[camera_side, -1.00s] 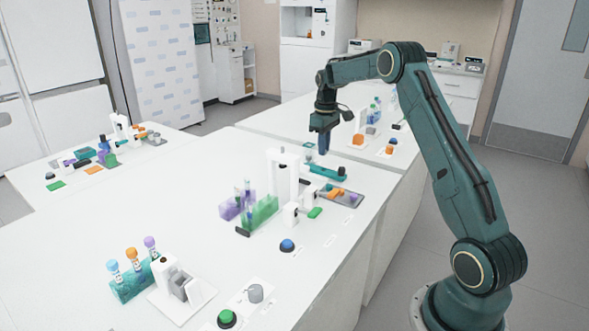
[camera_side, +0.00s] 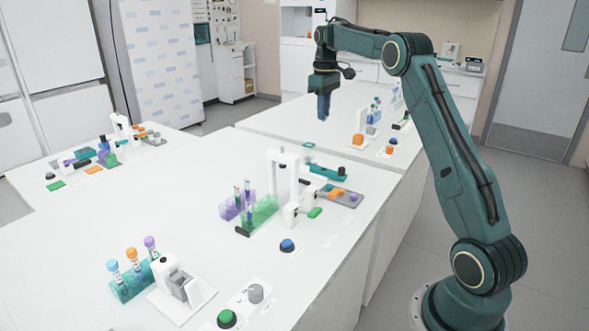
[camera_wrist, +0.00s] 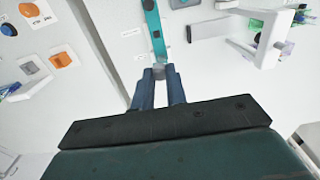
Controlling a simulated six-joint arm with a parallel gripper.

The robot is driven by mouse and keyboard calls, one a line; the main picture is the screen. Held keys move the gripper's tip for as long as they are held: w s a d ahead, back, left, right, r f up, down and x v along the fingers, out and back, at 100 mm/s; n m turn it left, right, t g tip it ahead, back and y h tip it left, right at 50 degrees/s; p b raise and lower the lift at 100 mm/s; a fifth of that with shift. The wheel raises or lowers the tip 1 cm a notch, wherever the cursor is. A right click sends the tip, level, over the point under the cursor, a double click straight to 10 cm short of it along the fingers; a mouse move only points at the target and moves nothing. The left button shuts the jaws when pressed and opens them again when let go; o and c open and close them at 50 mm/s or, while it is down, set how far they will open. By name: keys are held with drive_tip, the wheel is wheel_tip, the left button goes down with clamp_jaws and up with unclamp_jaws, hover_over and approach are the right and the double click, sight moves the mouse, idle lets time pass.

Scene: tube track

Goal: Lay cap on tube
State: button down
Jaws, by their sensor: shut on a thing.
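My gripper (camera_side: 323,119) is raised above the table, behind the white press-like stand (camera_side: 283,175). In the wrist view its blue fingers (camera_wrist: 159,80) are shut on a small grey cap (camera_wrist: 158,71). In the side view the cap is too small to make out. Two tubes (camera_side: 247,190) stand upright in the purple and green rack (camera_side: 262,212), well apart from my gripper. Capped tubes with blue, orange and purple tops stand in a teal rack (camera_side: 128,291) at the front left. A grey tray (camera_side: 350,198) holds orange and purple caps.
A teal bar (camera_side: 327,172) lies behind the tray; it also shows below my fingers in the wrist view (camera_wrist: 153,28). A blue button (camera_side: 287,245), a green button (camera_side: 227,319) and a white holder (camera_side: 180,290) are nearer.

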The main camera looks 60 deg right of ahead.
drive_tip(key=w+a+n, duration=0.2)
drive_tip(key=a+n, duration=0.4)
drive_tip(key=a, duration=2.6)
drive_tip(key=shift+s+a+f, duration=0.1)
drive_tip(key=shift+f, duration=1.2)
drive_tip(key=shift+s+f, duration=0.1)
drive_tip(key=shift+f, duration=1.2)
drive_tip(key=shift+f, duration=0.2)
drive_tip(key=shift+f, duration=2.1)
drive_tip(key=shift+f, duration=0.1)
drive_tip(key=c, duration=1.3)
unclamp_jaws()
drive_tip(key=shift+c, duration=0.2)
